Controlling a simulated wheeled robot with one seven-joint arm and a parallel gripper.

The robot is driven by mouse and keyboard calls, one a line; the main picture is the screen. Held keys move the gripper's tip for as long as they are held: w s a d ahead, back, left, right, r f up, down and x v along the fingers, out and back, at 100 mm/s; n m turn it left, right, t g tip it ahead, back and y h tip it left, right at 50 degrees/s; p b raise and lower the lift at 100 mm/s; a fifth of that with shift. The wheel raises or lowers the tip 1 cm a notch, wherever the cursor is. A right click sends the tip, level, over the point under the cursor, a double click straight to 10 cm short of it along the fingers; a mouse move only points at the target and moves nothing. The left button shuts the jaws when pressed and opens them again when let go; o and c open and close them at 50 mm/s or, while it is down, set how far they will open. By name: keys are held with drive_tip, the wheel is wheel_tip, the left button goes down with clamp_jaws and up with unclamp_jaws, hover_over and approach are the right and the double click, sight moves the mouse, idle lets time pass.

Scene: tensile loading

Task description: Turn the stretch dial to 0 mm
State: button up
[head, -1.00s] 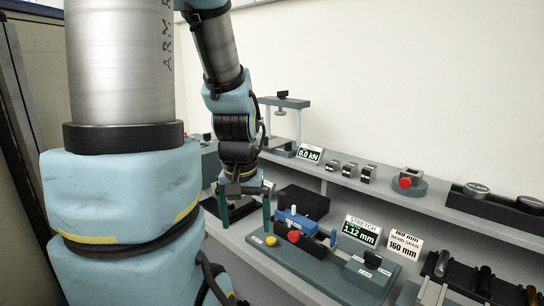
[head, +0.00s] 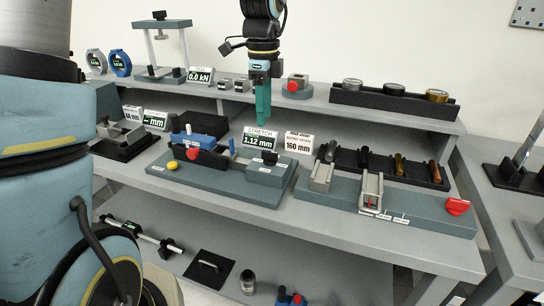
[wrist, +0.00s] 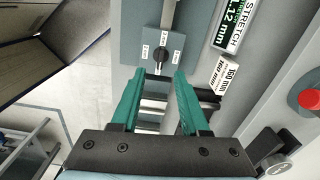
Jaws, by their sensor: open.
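The stretch fixture (head: 215,177) is a long grey-blue block on the bench with a red knob (head: 193,154) and a yellow button (head: 172,165) at its left. The stretch dial (head: 269,158) is a small black knob on the block's right end; in the wrist view the dial (wrist: 160,57) has small white labels around it. The stretch display (head: 259,138) reads 1.12 mm. My gripper (head: 263,121) is open and empty, its green fingers pointing down above the bench. In the wrist view my gripper (wrist: 160,75) has the dial just beyond its fingertips, apart from them.
A bend span sign (head: 299,142) reading 160 mm stands right of the display. A second fixture (head: 410,208) with a red knob (head: 457,206) is to the right. The raised shelf (head: 320,107) behind carries a red-button unit (head: 297,86) near my gripper.

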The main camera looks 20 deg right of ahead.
sight(270, 157)
drive_tip(key=shift+m, duration=0.5)
drive_tip(key=f, duration=0.3)
drive_tip(key=f+p, duration=0.1)
drive_tip(key=f, duration=0.3)
drive_tip(key=d+f+p, duration=0.1)
drive_tip(key=f, duration=0.2)
drive_tip(key=shift+s+d+f, duration=0.1)
drive_tip(key=shift+s+f, duration=0.15)
drive_tip(key=shift+f, duration=0.05)
clamp_jaws()
